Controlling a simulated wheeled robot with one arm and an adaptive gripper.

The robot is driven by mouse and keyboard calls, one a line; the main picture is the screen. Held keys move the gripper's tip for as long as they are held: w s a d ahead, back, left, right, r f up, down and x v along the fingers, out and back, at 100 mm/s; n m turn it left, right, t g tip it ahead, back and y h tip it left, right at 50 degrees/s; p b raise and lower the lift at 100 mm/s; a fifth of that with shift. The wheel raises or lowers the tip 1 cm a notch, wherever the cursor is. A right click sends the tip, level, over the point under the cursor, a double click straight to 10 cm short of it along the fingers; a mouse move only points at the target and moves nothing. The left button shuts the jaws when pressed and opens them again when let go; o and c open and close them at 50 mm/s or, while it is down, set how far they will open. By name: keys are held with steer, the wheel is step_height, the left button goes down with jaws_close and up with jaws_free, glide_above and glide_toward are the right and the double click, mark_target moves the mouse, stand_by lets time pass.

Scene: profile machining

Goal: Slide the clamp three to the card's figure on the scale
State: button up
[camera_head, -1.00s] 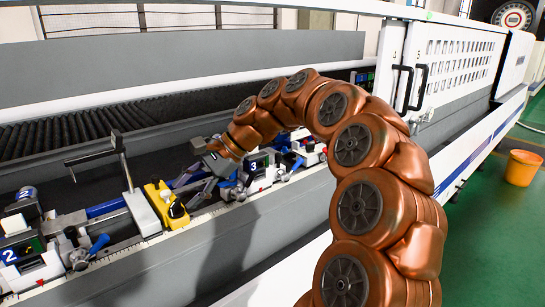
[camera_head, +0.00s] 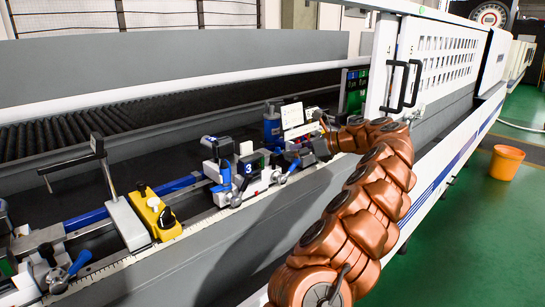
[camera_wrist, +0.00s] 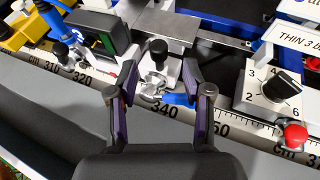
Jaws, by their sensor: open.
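Clamp three (camera_head: 248,168), with a blue "3" label, sits on the rail beside the scale. In the wrist view, a clamp body (camera_wrist: 165,75) with a black knob, a small green display (camera_wrist: 112,38) and a blue-handled lever (camera_wrist: 180,98) shows near the 340 mark of the scale (camera_wrist: 235,131). My gripper (camera_wrist: 159,66) is open, its fingers on either side of the knob and lever hub; contact cannot be told. In the head view my gripper (camera_head: 300,155) is just right of clamp three. A white card (camera_wrist: 300,42) reads "THIN 3", cut off; its figure is not legible.
A dial box (camera_wrist: 272,92) with a red button (camera_wrist: 295,134) stands right of the lever. A yellow block (camera_head: 157,213) and a post with a black arm (camera_head: 100,150) stand left along the rail. A white guard door (camera_head: 440,62) rises behind my arm.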

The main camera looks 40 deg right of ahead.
mark_target(274, 153)
steer(key=x, duration=0.7)
steer(key=shift+w+a, duration=0.2)
steer(key=shift+w, duration=0.05)
jaws_close()
stand_by(0.4)
